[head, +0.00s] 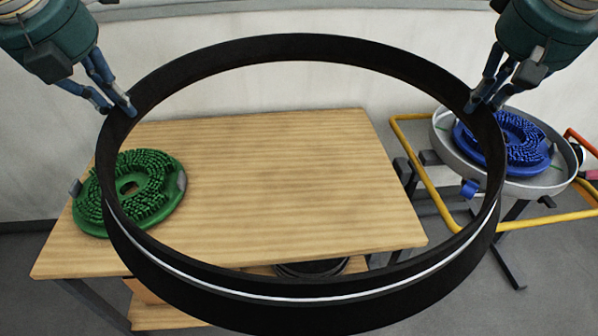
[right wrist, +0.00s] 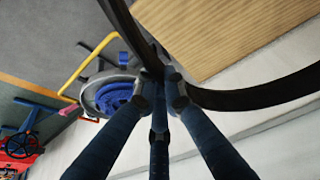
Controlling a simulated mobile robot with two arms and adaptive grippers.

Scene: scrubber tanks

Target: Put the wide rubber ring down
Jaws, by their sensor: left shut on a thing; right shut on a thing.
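The wide rubber ring (head: 300,291) is a large black band with a pale stripe around its outside. It is held up in front of the wooden table (head: 270,170), and its near side hides part of the table's front. My left gripper (head: 119,108) is shut on the ring's upper left rim. My right gripper (head: 484,106) is shut on its upper right rim. The right wrist view shows the right gripper's fingers (right wrist: 160,85) closed around the ring (right wrist: 250,98). I cannot tell how high the ring is above the table.
A green round brush (head: 130,190) lies on the table's left end, partly behind the ring. A blue round brush (head: 505,143) sits in a grey round pan (head: 450,140) on a stand with a yellow rail (head: 545,219) at right. The middle of the tabletop is bare.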

